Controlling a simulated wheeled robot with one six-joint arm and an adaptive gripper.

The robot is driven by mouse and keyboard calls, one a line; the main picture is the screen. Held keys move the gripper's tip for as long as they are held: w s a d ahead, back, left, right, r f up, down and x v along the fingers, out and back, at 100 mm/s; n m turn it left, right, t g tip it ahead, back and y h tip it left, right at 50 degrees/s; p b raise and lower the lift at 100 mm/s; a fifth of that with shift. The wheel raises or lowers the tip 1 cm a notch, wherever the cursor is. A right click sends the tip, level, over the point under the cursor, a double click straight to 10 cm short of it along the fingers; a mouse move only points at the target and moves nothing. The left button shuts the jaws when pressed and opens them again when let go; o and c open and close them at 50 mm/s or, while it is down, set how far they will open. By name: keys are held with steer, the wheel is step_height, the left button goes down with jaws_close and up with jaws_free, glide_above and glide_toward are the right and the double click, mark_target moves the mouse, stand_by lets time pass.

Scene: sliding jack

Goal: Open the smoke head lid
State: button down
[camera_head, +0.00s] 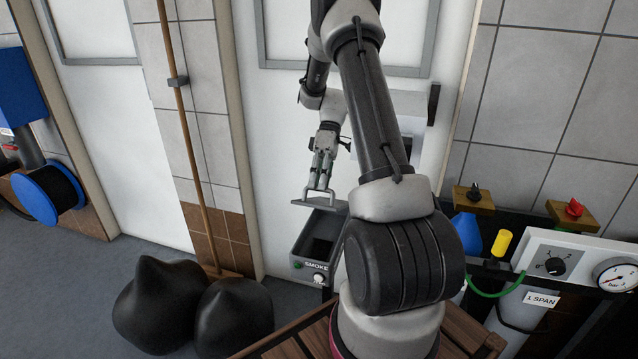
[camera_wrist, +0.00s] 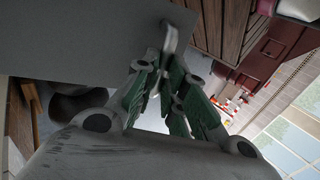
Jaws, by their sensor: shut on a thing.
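The smoke head (camera_head: 309,261) is a grey box labelled SMOKE, with a green button and a pale knob on its front. Its lid (camera_head: 313,203) is a flat grey plate with a raised handle (camera_head: 319,194); it is up off the box, and the dark inside shows. My gripper (camera_head: 320,186) is shut on the lid handle from above. In the wrist view my gripper (camera_wrist: 166,75) has its fingers closed around the light handle (camera_wrist: 169,38), and the grey lid (camera_wrist: 90,40) fills the upper left. My arm hides part of the box's right side.
A wooden slatted bench (camera_head: 285,349) stands in front of the box. Two black sacks (camera_head: 160,300) lie on the floor at left, beside a wooden pole (camera_head: 190,130). At right are a panel with a gauge (camera_head: 614,275) and a yellow cylinder (camera_head: 502,243).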

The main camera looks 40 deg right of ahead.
steer(key=c, duration=1.5)
jaws_free()
